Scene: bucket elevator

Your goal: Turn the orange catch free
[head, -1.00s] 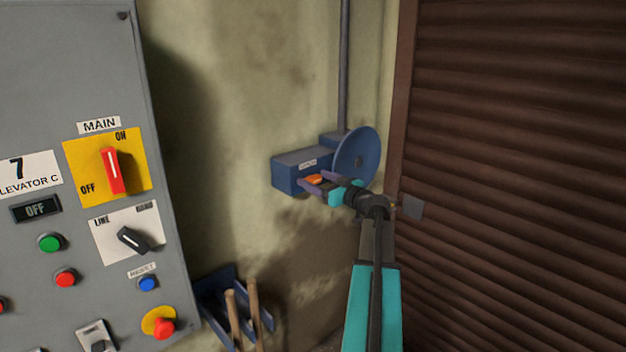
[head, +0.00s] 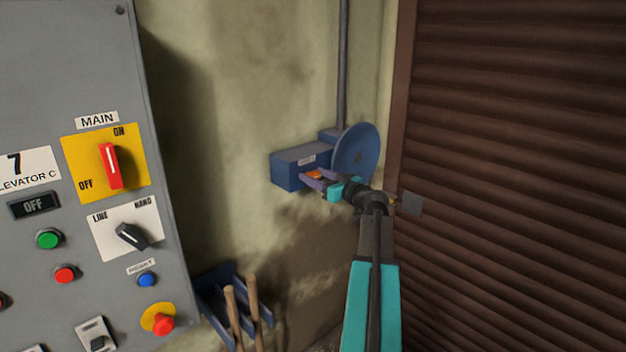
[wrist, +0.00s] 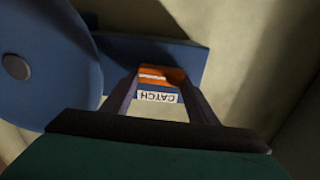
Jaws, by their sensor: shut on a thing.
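The orange catch (head: 314,175) sits on the front of a blue box (head: 290,178) fixed to the wall, beside a round blue disc (head: 357,152). In the wrist view the catch (wrist: 160,77) lies between my two fingers, above a white label reading CATCH (wrist: 157,97), which appears upside down. My gripper (head: 313,179) is at the box, shut on the catch, with a finger on each side of it. The fingers hide part of the catch's sides. The disc (wrist: 40,70) fills the left of the wrist view.
A grey panel (head: 75,60) with a red main switch (head: 110,165) and several buttons stands at the left. A blue rack (head: 215,300) with wooden handles hangs below the box. A brown roller shutter (head: 510,150) is close on the right.

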